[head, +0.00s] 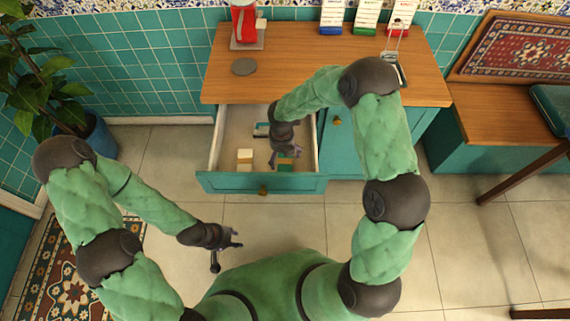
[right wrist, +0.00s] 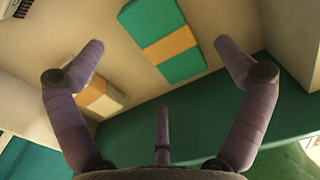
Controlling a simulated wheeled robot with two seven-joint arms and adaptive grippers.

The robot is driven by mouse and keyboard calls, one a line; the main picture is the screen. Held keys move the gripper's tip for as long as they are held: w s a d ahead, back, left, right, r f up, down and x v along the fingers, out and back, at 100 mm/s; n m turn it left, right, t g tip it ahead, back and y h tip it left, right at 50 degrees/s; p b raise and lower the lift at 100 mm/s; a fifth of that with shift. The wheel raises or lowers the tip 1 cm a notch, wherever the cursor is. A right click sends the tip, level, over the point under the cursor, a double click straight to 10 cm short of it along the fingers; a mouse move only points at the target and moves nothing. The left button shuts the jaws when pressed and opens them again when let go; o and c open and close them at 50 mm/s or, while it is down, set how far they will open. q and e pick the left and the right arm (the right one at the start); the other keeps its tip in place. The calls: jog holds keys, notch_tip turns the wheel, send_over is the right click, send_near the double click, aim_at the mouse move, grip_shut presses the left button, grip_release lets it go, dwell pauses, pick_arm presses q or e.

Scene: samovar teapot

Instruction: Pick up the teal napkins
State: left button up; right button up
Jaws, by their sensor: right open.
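The teal napkins (right wrist: 166,38) lie in the open drawer as a folded teal stack with an orange band around the middle. In the head view the teal napkins (head: 286,163) show only partly beside my right gripper (head: 284,156), which reaches down into the drawer. In the right wrist view my right gripper (right wrist: 158,55) is open, with its fingers spread wide and the napkins between and beyond the tips. Nothing is held in it. My left gripper (head: 232,238) is over the floor at the left, away from the drawer; its fingers look apart and empty.
The drawer (head: 225,183) also holds a cream block-like pack (head: 245,157) with an orange-brown band, left of the napkins, and a small teal-and-white item (head: 261,130) further back. The drawer walls stand close around. The wooden countertop (head: 300,65) overhangs behind.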

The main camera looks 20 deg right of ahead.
aim_at(282, 161)
notch_tip(282, 161, down, 4)
jog(key=shift+r+b, duration=0.1)
jog(key=shift+b, duration=0.7)
jog(key=c, duration=1.2)
jog(key=shift+o, duration=0.2)
jog(key=shift+r, duration=0.1)
